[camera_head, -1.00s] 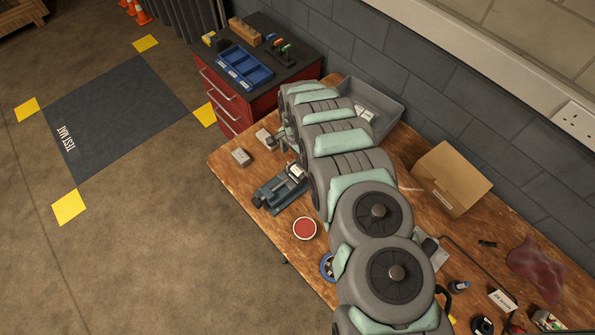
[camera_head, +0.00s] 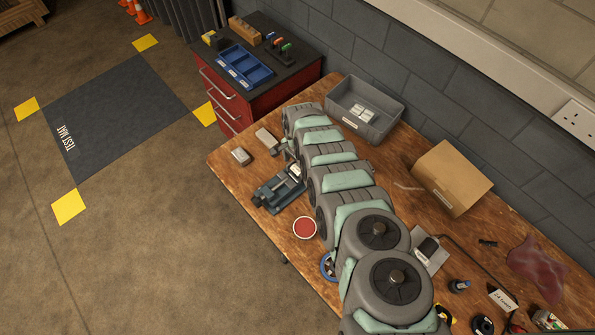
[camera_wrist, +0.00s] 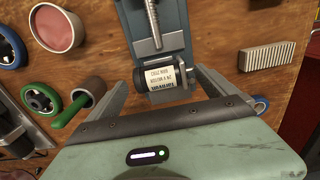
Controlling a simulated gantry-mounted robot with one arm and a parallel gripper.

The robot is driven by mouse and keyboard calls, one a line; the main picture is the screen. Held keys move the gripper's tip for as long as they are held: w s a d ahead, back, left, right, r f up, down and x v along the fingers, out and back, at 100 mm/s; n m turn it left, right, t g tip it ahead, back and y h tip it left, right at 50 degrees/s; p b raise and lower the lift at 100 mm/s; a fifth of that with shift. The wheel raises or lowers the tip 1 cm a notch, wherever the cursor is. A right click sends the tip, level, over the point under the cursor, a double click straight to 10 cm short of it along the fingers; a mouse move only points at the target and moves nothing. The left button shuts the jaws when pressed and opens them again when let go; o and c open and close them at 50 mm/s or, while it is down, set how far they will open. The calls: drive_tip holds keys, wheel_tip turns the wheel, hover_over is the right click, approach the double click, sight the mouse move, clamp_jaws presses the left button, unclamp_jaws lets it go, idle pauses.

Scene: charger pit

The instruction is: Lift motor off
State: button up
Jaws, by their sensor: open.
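My gripper (camera_wrist: 160,84) is open, with one finger on each side of the motor in the wrist view. I see gaps between the fingers and the motor. How deep the fingers reach is unclear.
A red round dish (camera_head: 304,228) and a small grey block (camera_head: 240,157) lie near the vise. A grey bin (camera_head: 382,128) and a cardboard box (camera_head: 462,170) stand towards the wall. The test mat (camera_head: 115,120) on the floor is clear.

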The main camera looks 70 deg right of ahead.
drive_tip(key=shift+c, duration=0.5)
drive_tip(key=c, duration=1.8)
